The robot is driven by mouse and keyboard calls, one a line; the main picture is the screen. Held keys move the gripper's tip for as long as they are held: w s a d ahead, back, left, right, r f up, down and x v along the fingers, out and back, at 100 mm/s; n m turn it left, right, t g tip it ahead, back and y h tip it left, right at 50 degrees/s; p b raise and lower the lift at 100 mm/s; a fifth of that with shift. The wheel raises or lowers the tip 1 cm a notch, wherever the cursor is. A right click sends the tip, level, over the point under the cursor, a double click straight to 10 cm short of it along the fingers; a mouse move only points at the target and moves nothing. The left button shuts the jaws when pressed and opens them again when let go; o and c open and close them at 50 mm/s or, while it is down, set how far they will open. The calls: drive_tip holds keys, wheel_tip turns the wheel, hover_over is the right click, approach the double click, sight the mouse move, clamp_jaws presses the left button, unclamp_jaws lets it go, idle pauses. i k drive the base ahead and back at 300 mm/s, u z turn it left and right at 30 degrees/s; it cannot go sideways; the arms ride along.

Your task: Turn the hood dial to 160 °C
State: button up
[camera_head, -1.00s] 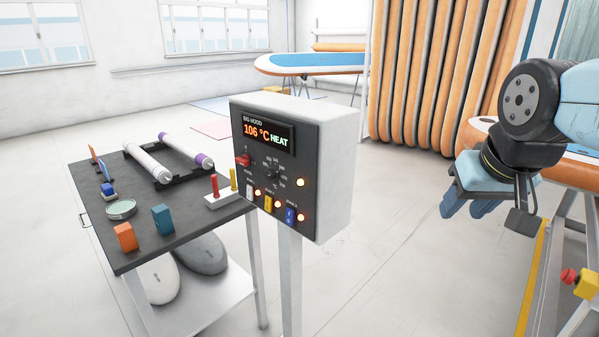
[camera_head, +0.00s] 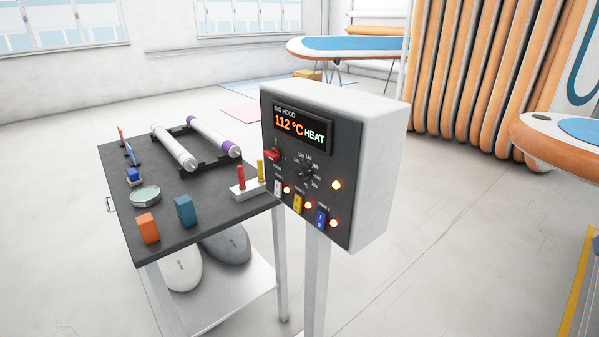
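The hood control box (camera_head: 377,180) stands on a white post right of the dark-topped table. Its display (camera_head: 303,131) reads "BIG HOOD 112 °C HEAT". The black hood dial (camera_head: 304,173) sits below the display in a ring of small numbers. Its pointer and the numbers are too small to read surely. A red knob (camera_head: 272,155) is at the panel's left. White, yellow and blue switches (camera_head: 321,218) run along the bottom, each with a lit orange lamp beside it. Another lamp (camera_head: 337,185) glows right of the dial. My gripper is not in view.
The table (camera_head: 192,230) holds rollers on a black rack (camera_head: 205,165), orange and blue blocks, a round tin and red and yellow handles. Orange boards (camera_head: 480,80) stand behind. Another board (camera_head: 560,140) juts in at right. Floor right of the box is clear.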

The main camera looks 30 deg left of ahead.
sight(304, 171)
drive_tip(key=u, duration=0.1)
drive_tip(key=k, duration=1.05)
drive_tip(key=u, duration=0.35)
drive_tip(key=i, duration=0.95)
drive_tip(key=u, duration=0.1)
